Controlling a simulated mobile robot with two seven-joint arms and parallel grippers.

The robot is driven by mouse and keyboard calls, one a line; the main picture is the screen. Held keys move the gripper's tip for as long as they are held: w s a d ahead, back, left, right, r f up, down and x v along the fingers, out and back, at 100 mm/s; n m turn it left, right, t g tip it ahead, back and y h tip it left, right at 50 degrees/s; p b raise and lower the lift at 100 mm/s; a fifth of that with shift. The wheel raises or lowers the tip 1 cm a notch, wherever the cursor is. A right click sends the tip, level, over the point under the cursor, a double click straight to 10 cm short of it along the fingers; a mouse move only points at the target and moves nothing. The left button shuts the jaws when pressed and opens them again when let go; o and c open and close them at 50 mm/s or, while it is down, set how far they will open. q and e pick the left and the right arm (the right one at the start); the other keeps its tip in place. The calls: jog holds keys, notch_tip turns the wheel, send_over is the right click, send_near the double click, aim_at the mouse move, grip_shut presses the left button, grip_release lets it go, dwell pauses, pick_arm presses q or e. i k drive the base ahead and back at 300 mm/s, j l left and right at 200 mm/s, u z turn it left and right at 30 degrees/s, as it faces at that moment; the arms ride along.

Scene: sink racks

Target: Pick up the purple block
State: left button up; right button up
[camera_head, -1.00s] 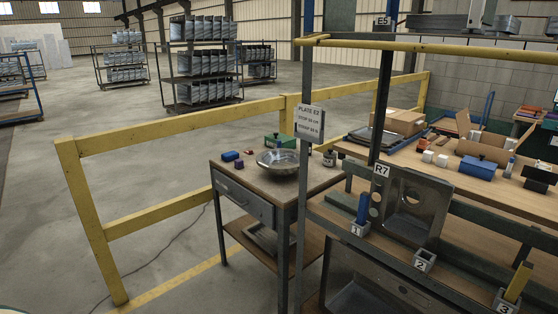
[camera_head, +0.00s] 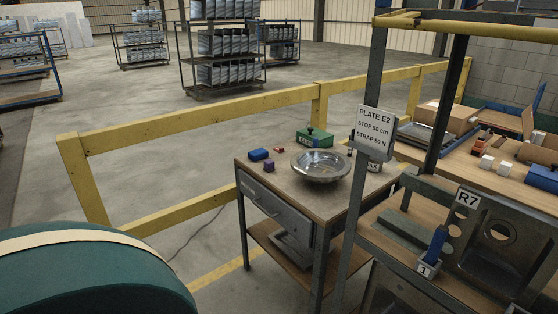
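A yellow rail fence (camera_head: 210,118) runs behind the table. A rack post with a sign (camera_head: 375,130) stands in front of the table's right side. A large green rounded thing (camera_head: 95,275) fills the lower left. Open floor lies left of the table.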

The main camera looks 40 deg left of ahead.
aim_at(270, 165)
jog(key=i+j, duration=0.15)
jog(key=j, duration=0.2)
jog(key=i+j+z, duration=0.15)
jog(key=j, duration=0.55)
jog(key=i+j, duration=0.1)
jog(key=j, duration=0.25)
jog(key=i+j, duration=0.15)
jog(key=j, duration=0.25)
jog(key=i+j, duration=0.1)
jog(key=j, duration=0.25)
jog(key=i+j, duration=0.15)
jog(key=j, duration=0.25)
jog(key=i+j+z, duration=0.1)
jog(key=j, duration=0.25)
jog(key=i+j, duration=0.15)
jog(key=j, duration=0.25)
jog(key=i+j, duration=0.1)
jog(key=j, duration=0.25)
jog(key=k+j+u, duration=0.1)
jog(key=u, duration=0.15)
jog(key=j+u, duration=0.25)
jog(key=k+j, duration=0.05)
